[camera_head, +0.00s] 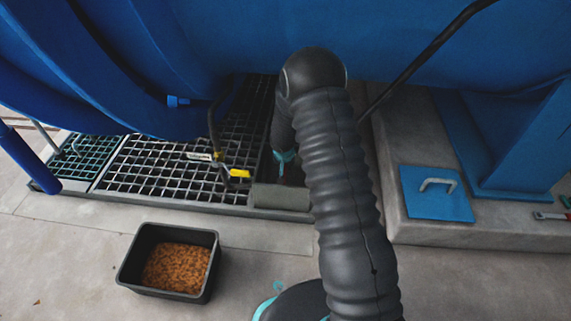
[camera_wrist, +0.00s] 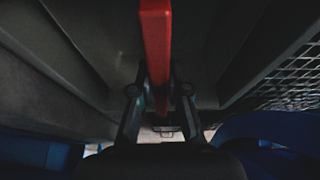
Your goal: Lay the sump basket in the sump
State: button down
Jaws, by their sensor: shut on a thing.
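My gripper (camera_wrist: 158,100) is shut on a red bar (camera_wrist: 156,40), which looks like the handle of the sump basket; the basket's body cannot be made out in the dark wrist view. In the head view my gripper's teal part (camera_head: 284,156) shows beside my arm, low over the dark sump opening at the right end of the grating. The fingertips and basket are hidden there by my arm and the shadow. Dark grey sump walls (camera_wrist: 60,85) flank the red bar in the wrist view. Whether the basket touches the bottom cannot be told.
The floor grating (camera_head: 170,170) lies left of the opening, with a yellow-handled valve (camera_head: 238,173) above it. A black bin (camera_head: 210,270) of brown debris stands in front. A blue plate with a pale handle (camera_head: 445,205) lies on the right plinth. The blue vessel (camera_head: 230,40) hangs overhead.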

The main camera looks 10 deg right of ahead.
jog(key=shift+f, duration=1.65)
jog(key=c, duration=1.1)
grip_release()
jog(key=shift+f, duration=0.1)
jog(key=v, duration=1.2)
